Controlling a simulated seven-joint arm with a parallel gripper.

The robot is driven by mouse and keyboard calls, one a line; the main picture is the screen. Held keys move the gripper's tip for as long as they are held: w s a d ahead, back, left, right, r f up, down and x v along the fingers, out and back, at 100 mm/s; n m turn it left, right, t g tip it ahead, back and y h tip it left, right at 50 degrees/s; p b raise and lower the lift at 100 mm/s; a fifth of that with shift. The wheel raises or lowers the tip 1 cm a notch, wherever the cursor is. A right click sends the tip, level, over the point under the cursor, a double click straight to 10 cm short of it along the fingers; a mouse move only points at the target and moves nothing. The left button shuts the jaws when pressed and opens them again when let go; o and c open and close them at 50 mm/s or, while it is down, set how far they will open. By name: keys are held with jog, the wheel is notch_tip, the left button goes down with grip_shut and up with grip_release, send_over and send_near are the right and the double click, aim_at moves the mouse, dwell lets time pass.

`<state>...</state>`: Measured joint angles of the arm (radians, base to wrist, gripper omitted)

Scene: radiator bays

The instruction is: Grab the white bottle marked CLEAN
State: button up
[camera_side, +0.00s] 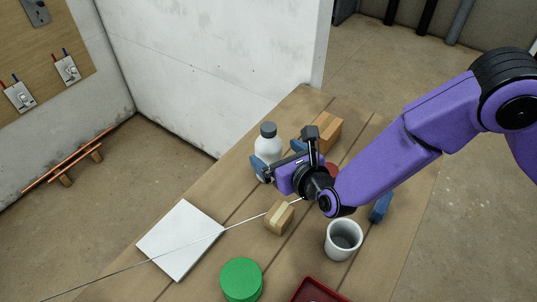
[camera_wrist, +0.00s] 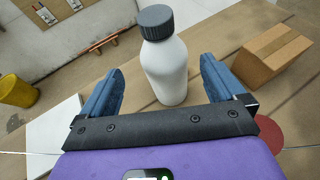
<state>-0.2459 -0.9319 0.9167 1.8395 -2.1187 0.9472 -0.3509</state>
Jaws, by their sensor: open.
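The white bottle (camera_side: 268,146) with a dark grey cap stands upright on the wooden table, behind my gripper in the side view. No CLEAN marking shows on the faces I see. In the wrist view the bottle (camera_wrist: 166,65) stands ahead, between the lines of the two blue fingers. My gripper (camera_side: 278,158) is open, its fingers spread to either side of the bottle's lower part. In the wrist view my gripper (camera_wrist: 162,85) has visible gaps to the bottle on both sides. I cannot tell how far the fingertips reach past it.
A cardboard box (camera_side: 327,130) stands right of the bottle, close to the right finger. A wooden block (camera_side: 279,218), grey cup (camera_side: 343,240), green lid (camera_side: 241,279), white panel (camera_side: 181,240) and dark red tray (camera_side: 318,291) lie nearer. A thin cable (camera_side: 150,260) crosses the table.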

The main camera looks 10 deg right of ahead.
jog(key=x, duration=0.2)
jog(key=shift+w+a+f, duration=0.1)
jog(key=shift+w, duration=0.2)
jog(key=shift+d+f+x, duration=0.15)
jog(key=shift+x, duration=1.15)
jog(key=shift+d+f+x, duration=0.15)
jog(key=shift+f+x, duration=0.05)
jog(key=shift+x, duration=1.1)
jog(key=shift+s, duration=0.1)
jog(key=c, duration=1.3)
jog(key=shift+r, duration=0.15)
jog(key=shift+c, duration=0.9)
jog(key=shift+r, duration=0.1)
